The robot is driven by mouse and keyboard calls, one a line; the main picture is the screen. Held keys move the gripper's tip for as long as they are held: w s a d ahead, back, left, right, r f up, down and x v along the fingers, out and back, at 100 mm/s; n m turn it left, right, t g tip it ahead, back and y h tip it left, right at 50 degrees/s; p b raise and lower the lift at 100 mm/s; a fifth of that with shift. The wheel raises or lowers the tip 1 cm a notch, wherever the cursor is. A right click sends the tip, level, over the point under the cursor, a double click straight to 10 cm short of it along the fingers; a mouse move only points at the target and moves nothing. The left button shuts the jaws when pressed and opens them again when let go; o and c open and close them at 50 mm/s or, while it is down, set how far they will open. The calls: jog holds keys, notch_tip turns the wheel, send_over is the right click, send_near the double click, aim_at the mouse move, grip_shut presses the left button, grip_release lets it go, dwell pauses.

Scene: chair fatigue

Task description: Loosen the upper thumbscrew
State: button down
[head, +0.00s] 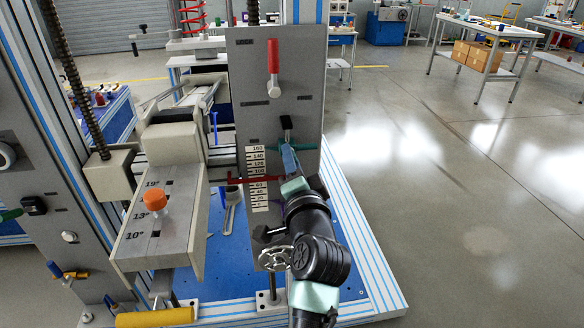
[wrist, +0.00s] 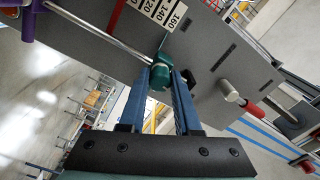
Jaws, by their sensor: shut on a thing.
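My gripper (head: 287,152) reaches up to the grey upright plate (head: 300,100), beside the top of its white number scale. In the wrist view the two blue fingers of my gripper (wrist: 166,76) are shut on a teal-green knob (wrist: 159,79), which I take as the upper thumbscrew. In the head view part of this teal thumbscrew (head: 311,147) shows at the fingertips; the fingers hide the rest. A black knob (head: 286,123) sits just above it on the plate. How far the thumbscrew is turned cannot be told.
A red-handled lever (head: 273,57) sticks out higher on the plate. A red pointer (head: 250,179) crosses the scale. A handwheel (head: 275,258) is low beside my arm. A grey block with an orange knob (head: 154,201) stands at the left. The floor at the right is clear.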

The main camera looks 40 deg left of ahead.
jog(key=shift+n+b, duration=0.3)
jog(key=shift+n, duration=0.3)
jog(key=c, duration=0.6)
grip_release()
jog(key=v, duration=1.3)
